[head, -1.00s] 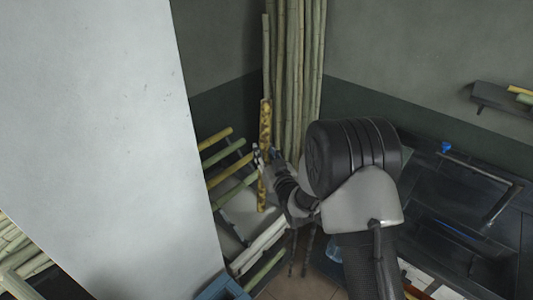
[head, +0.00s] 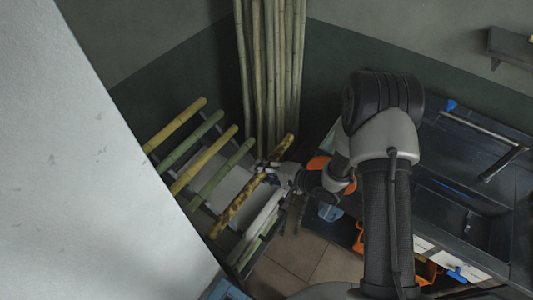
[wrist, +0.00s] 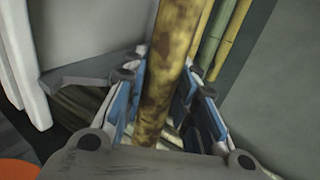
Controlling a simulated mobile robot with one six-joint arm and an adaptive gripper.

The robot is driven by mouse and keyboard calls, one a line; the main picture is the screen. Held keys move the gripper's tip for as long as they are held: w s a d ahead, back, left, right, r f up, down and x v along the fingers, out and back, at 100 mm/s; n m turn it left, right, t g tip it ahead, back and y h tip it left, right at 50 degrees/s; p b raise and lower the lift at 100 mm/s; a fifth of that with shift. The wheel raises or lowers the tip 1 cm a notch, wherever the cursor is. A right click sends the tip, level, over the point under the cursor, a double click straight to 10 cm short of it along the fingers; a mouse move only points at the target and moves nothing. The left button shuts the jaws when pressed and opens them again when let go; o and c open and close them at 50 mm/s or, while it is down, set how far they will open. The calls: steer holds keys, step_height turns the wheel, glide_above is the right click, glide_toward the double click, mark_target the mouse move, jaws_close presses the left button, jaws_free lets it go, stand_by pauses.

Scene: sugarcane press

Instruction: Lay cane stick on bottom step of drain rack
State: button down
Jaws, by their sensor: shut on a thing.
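The held cane stick (head: 235,203) is mottled yellow and brown. It lies slanted across the lower front of the drain rack (head: 229,187), with its upper end to the right. My gripper (head: 267,170) is shut around the stick toward its upper end. In the wrist view, the blue-padded fingers sit on both sides of the mottled stick (wrist: 168,60). Several other yellow and green canes (head: 206,160) lie on the higher steps, roughly parallel to it. I cannot tell whether the held stick touches the bottom step.
A bundle of tall canes (head: 270,70) stands upright in the corner behind the rack. A large pale panel (head: 85,160) blocks the left side. A dark bench (head: 450,190) stands at the right. Bare tiled floor (head: 295,262) shows between rack and bench.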

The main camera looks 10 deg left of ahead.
steer(key=shift+s+d+f+b, duration=0.1)
steer(key=shift+s+f+b, duration=0.15)
steer(key=shift+s+b, duration=0.1)
steer(key=shift+f+b, duration=0.3)
step_height(320, 180, down, 11)
steer(key=b, duration=0.9)
steer(key=shift+f, duration=0.2)
steer(key=shift+w, duration=0.1)
steer(key=c, duration=1.2)
jaws_free()
steer(key=shift+o, duration=0.2)
steer(key=o, duration=0.5)
